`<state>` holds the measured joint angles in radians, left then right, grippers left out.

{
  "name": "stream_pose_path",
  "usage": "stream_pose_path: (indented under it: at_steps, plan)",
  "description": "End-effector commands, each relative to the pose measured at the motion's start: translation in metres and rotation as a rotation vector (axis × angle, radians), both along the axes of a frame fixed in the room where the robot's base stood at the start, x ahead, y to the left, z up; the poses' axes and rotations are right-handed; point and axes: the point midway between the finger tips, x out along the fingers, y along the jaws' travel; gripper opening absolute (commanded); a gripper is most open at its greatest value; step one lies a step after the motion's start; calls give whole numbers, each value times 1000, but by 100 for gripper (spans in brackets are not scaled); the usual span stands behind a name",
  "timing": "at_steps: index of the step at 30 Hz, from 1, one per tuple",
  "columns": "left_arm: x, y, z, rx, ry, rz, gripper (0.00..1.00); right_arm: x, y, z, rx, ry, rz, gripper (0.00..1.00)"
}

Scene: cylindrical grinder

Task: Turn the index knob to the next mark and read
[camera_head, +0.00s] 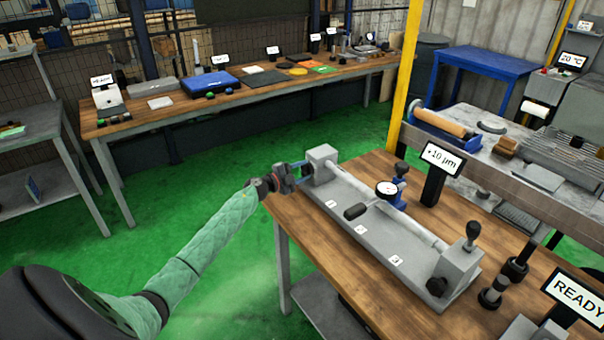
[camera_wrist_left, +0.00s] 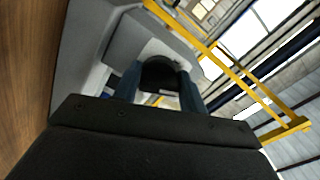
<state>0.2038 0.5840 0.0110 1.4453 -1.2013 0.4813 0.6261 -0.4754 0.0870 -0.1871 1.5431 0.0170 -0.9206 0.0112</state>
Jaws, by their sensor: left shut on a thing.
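The grey bench fixture (camera_head: 375,235) stands on the wooden table, with a light rod running between its two end blocks. My left gripper (camera_head: 306,168) is at its far-left end block (camera_head: 321,160). In the left wrist view its blue fingers stand on both sides of a round black knob (camera_wrist_left: 158,74) on the block's face, shut on it. A display (camera_head: 442,158) shows what looks like +10 µm. My right gripper is out of view.
Labels 1 (camera_head: 331,204), 2 and 3 run along the fixture's front. A READY sign (camera_head: 578,298) and dark cylindrical parts (camera_head: 515,268) stand at the table's right. A yellow post (camera_head: 403,85) rises behind. Green floor (camera_head: 240,150) is clear left of the table.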

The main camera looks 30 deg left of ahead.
Motion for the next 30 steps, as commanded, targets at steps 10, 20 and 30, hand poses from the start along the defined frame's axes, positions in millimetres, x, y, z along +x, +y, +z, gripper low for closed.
stream_pose_path:
  at_steps: [10,20,30]
  plan:
    - [-1,-1,-2,8,0,-1,19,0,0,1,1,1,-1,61]
    - [0,0,-1,6,-1,-1,62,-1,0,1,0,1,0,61]
    - [-13,6,-3,10,0,1,62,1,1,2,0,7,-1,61]
